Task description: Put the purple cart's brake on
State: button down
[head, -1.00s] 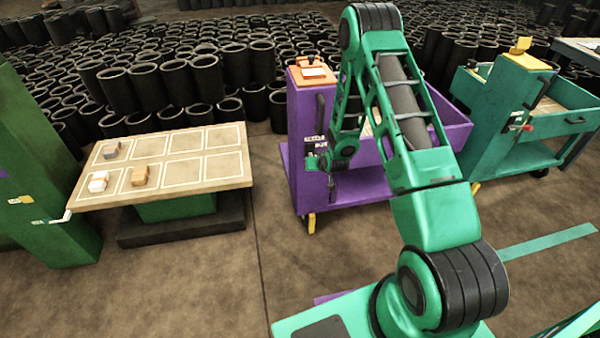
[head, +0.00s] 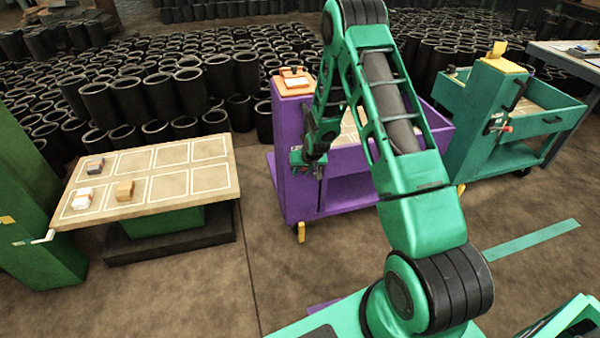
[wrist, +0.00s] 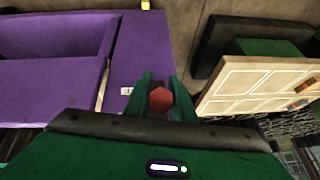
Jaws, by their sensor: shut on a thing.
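The purple cart (head: 296,120) stands upright in the middle of the head view, with a tall end post, a tray and a lower shelf. My gripper (wrist: 160,96) is at the post's face, its two green fingers on either side of a red knob (wrist: 160,99). The fingers are shut on this knob. In the head view my gripper (head: 308,160) and forearm cover much of the post, and the knob is hidden. The purple post also fills the upper middle of the wrist view (wrist: 140,50). A yellow piece (head: 301,232) shows at the post's foot.
A teal cart (head: 488,105) with a red-tipped lever (head: 507,129) stands to the right. A low table (head: 215,185) with marked squares and several small blocks is at left, beside a green post (head: 30,200). Many black sleeves (head: 130,100) stand behind.

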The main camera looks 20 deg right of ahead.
jog(key=shift+w+d+r, duration=0.1)
jog(key=shift+w+r, duration=0.1)
jog(key=shift+w, duration=0.1)
jog(key=c, duration=1.6)
grip_release()
jog(key=shift+o, duration=0.6)
jog(key=shift+s+f, duration=0.1)
jog(key=v, duration=1)
jog(key=shift+s+r, duration=0.25)
jog(key=shift+r, duration=0.05)
